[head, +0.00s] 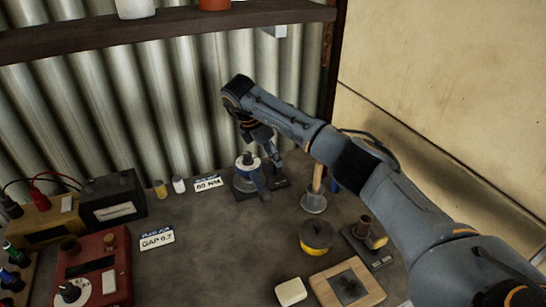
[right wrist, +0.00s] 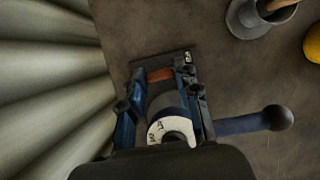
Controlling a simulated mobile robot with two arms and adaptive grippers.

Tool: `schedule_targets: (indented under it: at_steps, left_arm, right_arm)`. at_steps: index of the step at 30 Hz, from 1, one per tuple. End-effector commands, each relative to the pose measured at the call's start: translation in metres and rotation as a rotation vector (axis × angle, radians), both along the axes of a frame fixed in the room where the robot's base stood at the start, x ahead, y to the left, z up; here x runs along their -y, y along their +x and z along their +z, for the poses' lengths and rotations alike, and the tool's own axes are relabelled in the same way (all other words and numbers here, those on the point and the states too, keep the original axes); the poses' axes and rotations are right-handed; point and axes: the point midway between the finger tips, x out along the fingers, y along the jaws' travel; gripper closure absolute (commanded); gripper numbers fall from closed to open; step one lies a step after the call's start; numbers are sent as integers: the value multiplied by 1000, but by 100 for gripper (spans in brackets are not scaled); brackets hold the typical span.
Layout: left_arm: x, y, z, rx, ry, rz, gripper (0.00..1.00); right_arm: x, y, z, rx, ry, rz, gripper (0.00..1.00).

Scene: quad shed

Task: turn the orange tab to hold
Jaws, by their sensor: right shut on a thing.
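The orange tab (right wrist: 160,75) shows in the right wrist view as a small orange-brown bar between my right fingertips, near a dark base plate (head: 280,183). My right gripper (right wrist: 162,76) is shut on it, pointing down; in the head view the gripper (head: 276,160) is at the right of the device. The device (head: 243,183) has a round grey body, a white marked ring (right wrist: 171,130) and a blue lever with a ball end (right wrist: 277,117). In the head view the tab is hidden by the gripper. The left gripper is out of view.
A "60 NM" card (head: 208,184) and small jars (head: 179,185) stand left of the device. A grey cup with a wooden handle (head: 314,203) is close on its right, a yellow pot (head: 316,236) nearer. The corrugated wall (head: 130,110) is right behind.

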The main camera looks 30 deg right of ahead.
Motion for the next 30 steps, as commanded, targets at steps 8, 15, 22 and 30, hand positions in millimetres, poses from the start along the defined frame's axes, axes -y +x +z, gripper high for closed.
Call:
schedule_targets:
  at_steps: [8, 15, 22, 30]
  left_arm:
    - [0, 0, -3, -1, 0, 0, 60]
    - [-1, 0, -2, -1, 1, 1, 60]
    - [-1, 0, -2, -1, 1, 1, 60]
    - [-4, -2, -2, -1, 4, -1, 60]
  right_arm:
    - [1, 0, 0, -1, 0, -51, 100]
    - [1, 0, -1, -1, 0, -56, 100]
    - [1, 0, -1, -1, 0, -55, 58]
    - [0, 0, 0, -1, 0, -53, 58]
